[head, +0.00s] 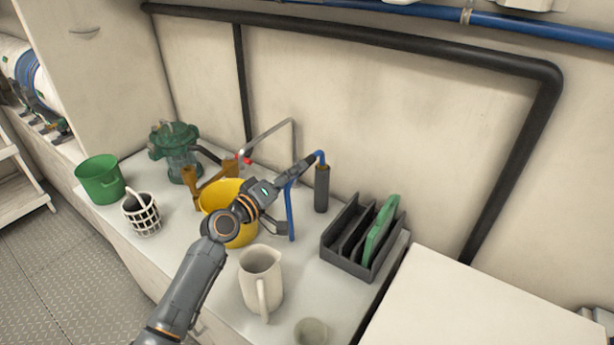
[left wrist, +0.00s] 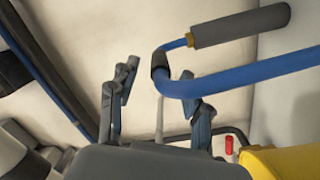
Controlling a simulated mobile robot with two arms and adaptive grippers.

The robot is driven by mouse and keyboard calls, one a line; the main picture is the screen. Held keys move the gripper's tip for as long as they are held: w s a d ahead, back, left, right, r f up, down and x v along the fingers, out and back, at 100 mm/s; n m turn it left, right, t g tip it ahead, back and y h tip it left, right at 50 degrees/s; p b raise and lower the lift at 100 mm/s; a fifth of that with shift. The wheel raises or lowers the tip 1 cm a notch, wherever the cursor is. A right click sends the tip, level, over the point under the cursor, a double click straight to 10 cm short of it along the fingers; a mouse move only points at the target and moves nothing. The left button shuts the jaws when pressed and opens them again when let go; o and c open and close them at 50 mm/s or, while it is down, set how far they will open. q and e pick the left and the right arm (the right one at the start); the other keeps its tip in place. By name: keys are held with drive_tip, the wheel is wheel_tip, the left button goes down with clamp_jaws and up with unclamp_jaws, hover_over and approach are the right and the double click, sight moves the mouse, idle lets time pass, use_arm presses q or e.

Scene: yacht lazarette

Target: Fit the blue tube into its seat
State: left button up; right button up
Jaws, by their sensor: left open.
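The blue tube (head: 291,212) stands upright over the counter behind the yellow bucket, with a bend at its top. It also shows large in the left wrist view (left wrist: 250,75), with a black band near the bend. A thinner blue end runs from the bend into a dark grey cylinder (head: 322,188), also in the left wrist view (left wrist: 240,25). My left gripper (head: 298,194) is open, its fingers on either side of the tube in the head view. In the left wrist view (left wrist: 160,98) the bend shows between the fingers; contact is unclear. I cannot identify the seat. My right gripper is not in view.
Close by are a yellow bucket (head: 216,200), a white jug (head: 260,275) and a dark rack (head: 345,262) holding a green board (head: 381,230). A metal tap (head: 294,140), green strainer (head: 174,140), green bucket (head: 101,180) and checked basket (head: 143,218) stand further back or left.

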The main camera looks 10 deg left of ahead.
sight(317, 157)
use_arm(q)
drive_tip(key=x, duration=0.3)
drive_tip(key=shift+w+d, duration=0.15)
drive_tip(key=shift+w, duration=0.1)
drive_tip(key=shift+c, duration=0.4)
clamp_jaws()
